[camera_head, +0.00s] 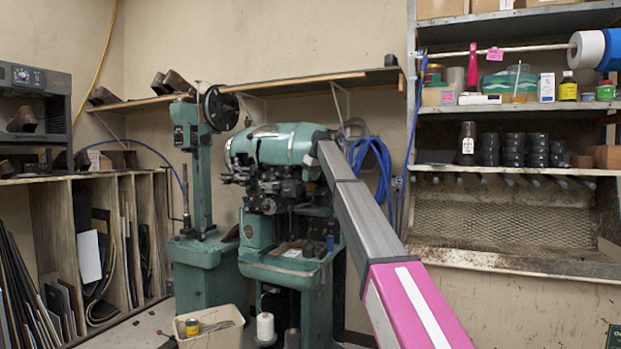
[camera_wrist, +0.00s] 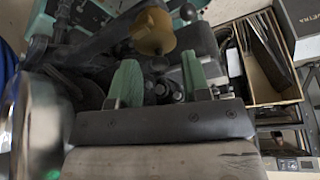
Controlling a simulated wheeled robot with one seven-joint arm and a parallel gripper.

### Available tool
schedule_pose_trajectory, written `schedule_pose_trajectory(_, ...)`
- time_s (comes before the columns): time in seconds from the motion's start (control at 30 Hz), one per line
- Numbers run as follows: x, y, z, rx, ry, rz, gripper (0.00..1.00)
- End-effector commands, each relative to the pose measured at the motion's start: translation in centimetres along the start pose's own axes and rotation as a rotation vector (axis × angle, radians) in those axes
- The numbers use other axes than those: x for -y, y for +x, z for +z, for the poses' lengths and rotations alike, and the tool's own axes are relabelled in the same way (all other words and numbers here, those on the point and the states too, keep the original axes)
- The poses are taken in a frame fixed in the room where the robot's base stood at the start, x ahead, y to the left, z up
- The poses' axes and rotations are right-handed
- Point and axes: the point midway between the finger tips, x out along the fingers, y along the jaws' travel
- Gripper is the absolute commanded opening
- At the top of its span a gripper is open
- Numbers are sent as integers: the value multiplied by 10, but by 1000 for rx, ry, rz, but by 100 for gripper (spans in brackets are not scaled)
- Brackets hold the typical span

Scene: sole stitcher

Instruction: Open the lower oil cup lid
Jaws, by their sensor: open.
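The green sole stitcher (camera_head: 258,228) stands in the middle of the head view. My arm reaches from the lower right to its upper part; my gripper cannot be made out there. In the wrist view my gripper (camera_wrist: 160,84) shows two green fingers standing apart, with nothing held between them. A round brass-coloured disc (camera_wrist: 152,32) lies just beyond the fingertips, among dark machine parts, apart from the fingers as far as I can see. I cannot tell whether this disc is the lower oil cup lid. No oil cup lid can be picked out in the head view.
A second green machine with a black wheel (camera_head: 221,108) stands left of the stitcher. A wall shelf (camera_head: 310,82) runs behind both. A cream bin (camera_head: 210,328) sits on the floor in front. Stocked shelves (camera_head: 515,105) fill the right; a wooden rack (camera_head: 50,215) stands left.

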Motion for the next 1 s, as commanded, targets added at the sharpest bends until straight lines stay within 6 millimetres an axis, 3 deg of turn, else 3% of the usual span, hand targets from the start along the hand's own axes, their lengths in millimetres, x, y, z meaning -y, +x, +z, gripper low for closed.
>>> schedule_pose_trajectory(0.1, 0, 0, 0, 0, 0, 0, 40)
schedule_pose_trajectory(0.23, 0, 0, 0, 0, 0, 0, 0)
schedule_pose_trajectory(0.67, -1, -2, 3, -55, 9, -21, 0)
schedule_pose_trajectory(1.0, -5, -9, 13, -285, 48, -109, 0)
